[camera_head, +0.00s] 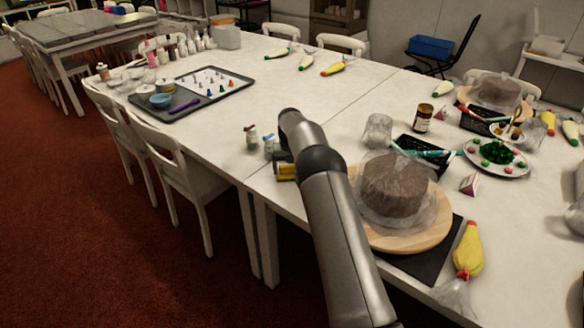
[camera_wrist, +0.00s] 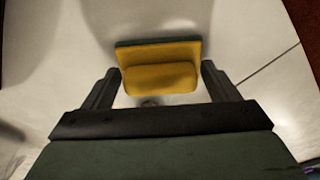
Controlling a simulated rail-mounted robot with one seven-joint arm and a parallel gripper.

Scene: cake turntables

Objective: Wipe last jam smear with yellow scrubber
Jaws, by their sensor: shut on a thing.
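The yellow scrubber (camera_wrist: 160,78) with a dark green pad edge sits between the two fingers of my gripper (camera_wrist: 159,68) in the wrist view, and the gripper is shut on it. In the head view the scrubber (camera_head: 287,172) shows just left of my arm, at or just above the white table near its front edge. My arm hides most of the gripper there. I cannot make out a jam smear in either view; the surface under the scrubber is hidden.
Two small bottles (camera_head: 251,136) stand left of the scrubber. A brown cake (camera_head: 393,183) under a clear cover stands on a wooden turntable (camera_head: 428,238) right of my arm. A clear glass (camera_head: 379,130) stands behind it. The table's middle left is clear up to the dark tray (camera_head: 179,105).

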